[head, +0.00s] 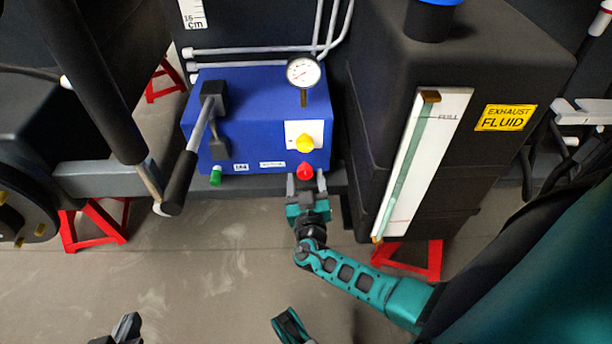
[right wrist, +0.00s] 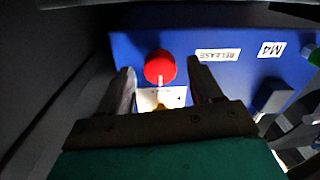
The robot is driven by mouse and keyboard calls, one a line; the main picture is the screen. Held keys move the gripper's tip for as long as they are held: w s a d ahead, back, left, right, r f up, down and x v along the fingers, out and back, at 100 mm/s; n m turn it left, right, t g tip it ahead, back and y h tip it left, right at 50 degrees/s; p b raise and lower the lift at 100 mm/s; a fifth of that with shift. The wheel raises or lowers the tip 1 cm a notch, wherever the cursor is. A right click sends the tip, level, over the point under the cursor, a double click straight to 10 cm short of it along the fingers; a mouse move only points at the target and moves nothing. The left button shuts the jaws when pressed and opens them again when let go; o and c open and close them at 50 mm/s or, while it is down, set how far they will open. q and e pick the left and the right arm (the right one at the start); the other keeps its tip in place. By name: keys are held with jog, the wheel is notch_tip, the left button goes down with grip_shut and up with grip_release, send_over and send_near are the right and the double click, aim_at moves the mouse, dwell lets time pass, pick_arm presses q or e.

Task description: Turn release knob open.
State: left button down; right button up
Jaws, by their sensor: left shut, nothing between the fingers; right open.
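The red release knob (head: 305,171) sits low on the right of the blue box's front (head: 250,125). It also shows in the right wrist view (right wrist: 160,66), with a pale line on its face and a "RELEASE" label (right wrist: 218,55) beside it. My right gripper (head: 305,182) is open just in front of the knob. In the right wrist view its fingers lie to either side of the knob, with visible gaps; contact is not seen. My left gripper (head: 127,326) is shut and empty at the bottom left of the head view, far from the box.
A yellow knob (head: 305,143), a pressure gauge (head: 303,72), a lever with a black grip (head: 180,182) and a green cap (head: 215,176) are on the box. A black exhaust fluid tank (head: 455,70) stands close on the right. Red stands (head: 95,228) are below; open floor lies in front.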

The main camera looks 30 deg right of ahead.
jog(key=c, duration=1.1)
jog(key=shift+o, duration=0.2)
